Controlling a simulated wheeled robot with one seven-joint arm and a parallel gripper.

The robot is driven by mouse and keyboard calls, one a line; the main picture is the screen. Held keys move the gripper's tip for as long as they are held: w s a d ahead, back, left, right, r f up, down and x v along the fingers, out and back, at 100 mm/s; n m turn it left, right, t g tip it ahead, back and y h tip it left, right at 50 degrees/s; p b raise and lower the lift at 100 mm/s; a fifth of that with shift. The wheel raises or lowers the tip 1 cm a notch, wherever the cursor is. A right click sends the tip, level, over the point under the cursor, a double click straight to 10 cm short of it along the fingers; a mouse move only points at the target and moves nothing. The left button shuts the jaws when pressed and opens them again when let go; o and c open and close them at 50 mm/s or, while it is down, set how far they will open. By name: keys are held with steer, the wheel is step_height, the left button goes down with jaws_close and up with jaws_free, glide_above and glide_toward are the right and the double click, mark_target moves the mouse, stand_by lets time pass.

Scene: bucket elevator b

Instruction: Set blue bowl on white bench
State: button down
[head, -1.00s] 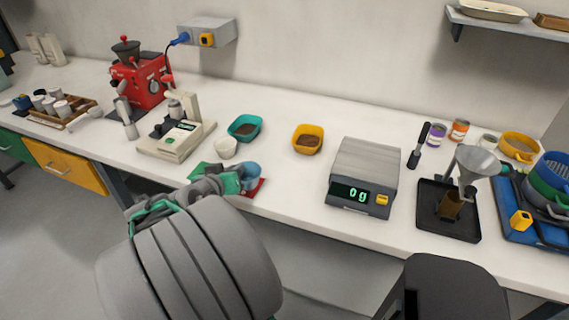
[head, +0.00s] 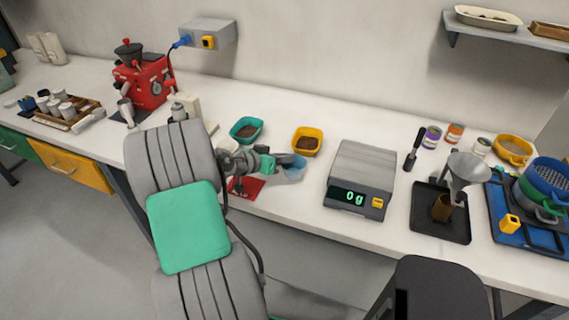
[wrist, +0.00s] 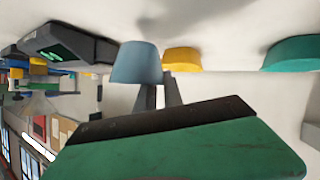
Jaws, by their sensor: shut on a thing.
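I cannot tell how high the bowl is above the bench. My arm hides part of the bench left of the gripper.
A yellow bowl (head: 307,142) and a teal bowl (head: 246,129) stand behind. A scale (head: 362,172) reading 0 g stands to the right. Bare bench lies between mat and scale.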

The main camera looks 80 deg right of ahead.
steer(key=f, duration=0.2)
steer(key=d+f+p, duration=0.1)
steer(key=f, duration=0.1)
steer(key=c, duration=1.4)
jaws_free()
steer(key=shift+a, duration=0.1)
steer(key=shift+c, duration=0.2)
steer(key=shift+w, duration=0.1)
steer(key=w+a+r+n+t+y+b, duration=0.1)
steer(key=w+a+r+n+t+y, duration=0.3)
steer(key=w+a, duration=0.95)
steer(key=w+a+r+n+t+y+b, duration=0.1)
steer(key=w+a+r+n+t, duration=0.35)
steer(key=w+a, duration=0.95)
steer(key=s+a+n+t+y, duration=0.1)
steer(key=s+a+n+y, duration=0.2)
steer(key=a, duration=1)
steer(key=s+a+r+n+t+y, duration=0.1)
steer(key=s+a+n+y, duration=0.1)
steer(key=a+n, duration=0.8)
steer(key=s+a, duration=0.1)
steer(key=a, duration=0.2)
steer(key=shift+a+r+y, duration=0.2)
steer(key=shift+a+y, duration=0.2)
